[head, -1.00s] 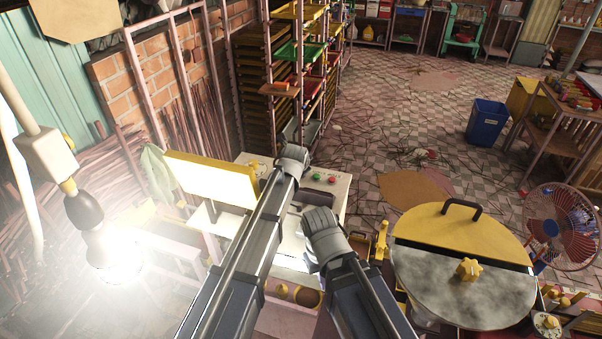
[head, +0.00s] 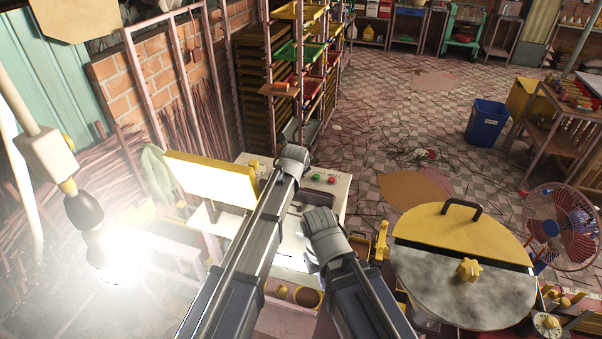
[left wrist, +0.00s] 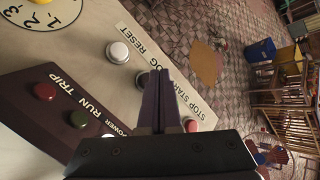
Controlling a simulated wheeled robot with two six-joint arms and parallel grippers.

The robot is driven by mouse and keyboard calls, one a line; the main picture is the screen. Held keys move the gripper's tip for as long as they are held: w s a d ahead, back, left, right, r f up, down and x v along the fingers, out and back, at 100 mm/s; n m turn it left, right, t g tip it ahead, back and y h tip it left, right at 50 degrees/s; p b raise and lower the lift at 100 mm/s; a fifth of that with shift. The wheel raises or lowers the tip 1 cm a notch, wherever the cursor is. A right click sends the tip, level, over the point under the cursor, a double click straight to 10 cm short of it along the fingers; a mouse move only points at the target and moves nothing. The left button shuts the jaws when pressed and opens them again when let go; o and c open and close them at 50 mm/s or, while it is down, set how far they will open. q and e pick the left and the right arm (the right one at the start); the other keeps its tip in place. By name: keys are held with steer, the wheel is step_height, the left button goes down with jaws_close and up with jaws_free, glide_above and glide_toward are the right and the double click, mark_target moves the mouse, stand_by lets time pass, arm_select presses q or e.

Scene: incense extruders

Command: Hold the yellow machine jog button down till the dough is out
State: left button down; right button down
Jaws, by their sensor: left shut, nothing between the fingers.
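In the left wrist view, the cream control panel (left wrist: 75,60) has a row of buttons labelled RESET, JOG, START and STOP. The white RESET button (left wrist: 118,52) is clear. A red STOP button (left wrist: 190,125) shows to the right of the fingers. In the head view my left wrist (head: 293,157) is over the panel. My right wrist (head: 322,224) is lower right, its fingers hidden. No dough is visible.
A dark strip (left wrist: 60,105) carries TRIP, RUN and POWER lamps. A large round vessel with a yellow lid (head: 452,228) stands right of my arms. A bright lamp (head: 115,255) is at the left. A tray rack (head: 270,90) stands behind, with open floor to its right.

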stand_by(0.3)
arm_select(q)
steer(key=shift+f+b, duration=0.45)
steer(key=shift+f+b, duration=0.5)
stand_by(0.7)
steer(key=shift+r, duration=0.2)
stand_by(2.8)
steer(key=shift+r+p, duration=0.75)
steer(key=shift+p, duration=0.2)
step_height(320, 180, up, 5)
steer(key=p, duration=0.5)
